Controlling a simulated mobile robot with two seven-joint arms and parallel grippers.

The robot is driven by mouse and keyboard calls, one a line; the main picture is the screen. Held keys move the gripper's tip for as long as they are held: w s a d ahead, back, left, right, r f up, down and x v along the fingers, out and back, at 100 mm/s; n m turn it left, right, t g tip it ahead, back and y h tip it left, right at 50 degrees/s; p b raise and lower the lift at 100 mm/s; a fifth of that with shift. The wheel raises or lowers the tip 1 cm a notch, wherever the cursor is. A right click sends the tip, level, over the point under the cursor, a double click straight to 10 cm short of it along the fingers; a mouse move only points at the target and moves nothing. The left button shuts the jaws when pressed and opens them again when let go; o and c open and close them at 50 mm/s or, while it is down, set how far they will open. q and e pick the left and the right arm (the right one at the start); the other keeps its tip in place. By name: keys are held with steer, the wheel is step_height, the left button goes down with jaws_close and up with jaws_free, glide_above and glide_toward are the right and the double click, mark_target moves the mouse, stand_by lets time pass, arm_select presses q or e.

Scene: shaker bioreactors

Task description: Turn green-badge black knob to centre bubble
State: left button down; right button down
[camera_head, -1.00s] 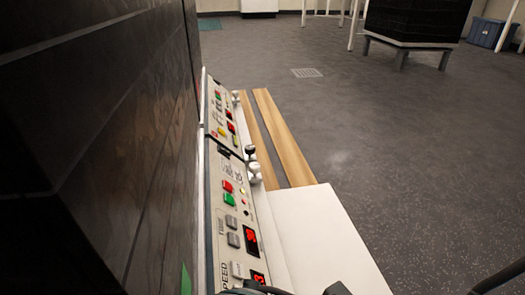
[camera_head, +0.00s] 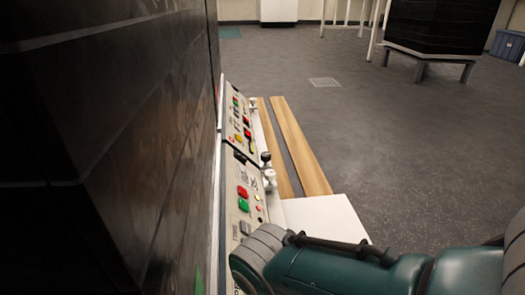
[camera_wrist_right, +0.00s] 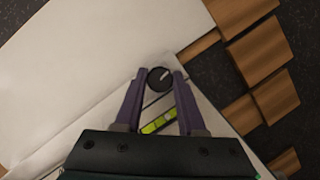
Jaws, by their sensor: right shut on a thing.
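In the right wrist view a round black knob (camera_wrist_right: 160,78) with a pale pointer line sits between the fingertips of my right gripper (camera_wrist_right: 161,75). The purple fingers are shut on it, one on each side. Behind it, between the fingers, lies a yellow-green level vial (camera_wrist_right: 159,121); the place of its bubble is too small to tell. No green badge can be made out at the knob. In the head view my teal right arm crosses the lower right, and its gripper is hidden. My left gripper is not in view.
In the head view, control panels (camera_head: 239,165) with red and green buttons run along a dark cabinet (camera_head: 110,140) on the left. A small black-topped knob (camera_head: 265,156) stands beside them. A white surface (camera_head: 325,215) and wooden slats (camera_head: 300,150) lie right; the floor beyond is open.

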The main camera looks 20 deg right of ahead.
steer(key=shift+m+y, duration=0.3)
steer(key=shift+m, duration=0.3)
steer(key=c, duration=0.8)
jaws_free()
steer(key=shift+p+v, duration=2.65)
steer(key=shift+v, duration=2.3)
steer(key=shift+w+d, duration=0.1)
